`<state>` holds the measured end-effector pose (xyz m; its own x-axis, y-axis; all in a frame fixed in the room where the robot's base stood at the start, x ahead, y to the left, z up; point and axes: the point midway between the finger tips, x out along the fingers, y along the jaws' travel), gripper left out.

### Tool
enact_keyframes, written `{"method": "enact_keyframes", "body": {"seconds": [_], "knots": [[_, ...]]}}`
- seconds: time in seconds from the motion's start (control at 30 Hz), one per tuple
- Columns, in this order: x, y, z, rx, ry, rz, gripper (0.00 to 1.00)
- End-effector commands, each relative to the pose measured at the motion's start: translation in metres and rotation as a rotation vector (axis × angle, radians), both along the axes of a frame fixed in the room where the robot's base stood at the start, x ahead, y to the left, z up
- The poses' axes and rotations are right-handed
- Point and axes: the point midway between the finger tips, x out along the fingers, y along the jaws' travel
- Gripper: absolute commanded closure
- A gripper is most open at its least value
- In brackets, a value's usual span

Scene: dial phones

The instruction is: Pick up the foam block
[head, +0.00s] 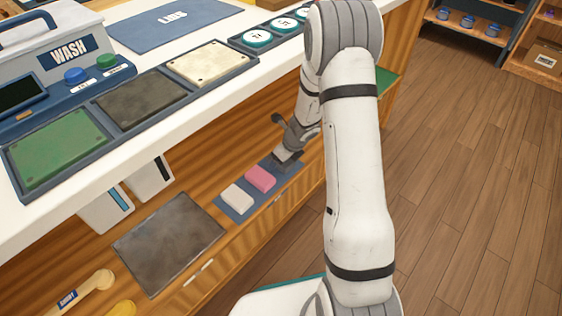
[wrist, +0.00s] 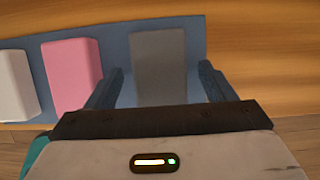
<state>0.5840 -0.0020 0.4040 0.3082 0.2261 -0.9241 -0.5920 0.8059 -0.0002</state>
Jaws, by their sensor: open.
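Three blocks lie in a row on a blue mat (head: 222,208) on the low wooden shelf: a white block (head: 237,198), a pink block (head: 260,178) and a grey block (wrist: 160,60). None carries a readable label, so I cannot tell by name which is the foam block. My gripper (wrist: 160,88) is open, with one finger on each side of the grey block in the wrist view. I cannot tell whether the fingers touch it. In the head view my gripper (head: 289,150) is over the right end of the mat and largely hides the grey block.
Open floor (head: 470,200) lies to the right.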

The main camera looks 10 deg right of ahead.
Motion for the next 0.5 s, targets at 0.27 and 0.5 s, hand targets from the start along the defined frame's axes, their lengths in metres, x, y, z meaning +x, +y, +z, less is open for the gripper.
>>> {"method": "enact_keyframes", "body": {"seconds": [0.27, 0.5], "knots": [[0.0, 0.0002, -0.0003, 0.0, 0.0, 0.0, 0.24], [0.0, 0.0004, -0.0002, 0.0, 0.0, 0.001, 0.44]]}}
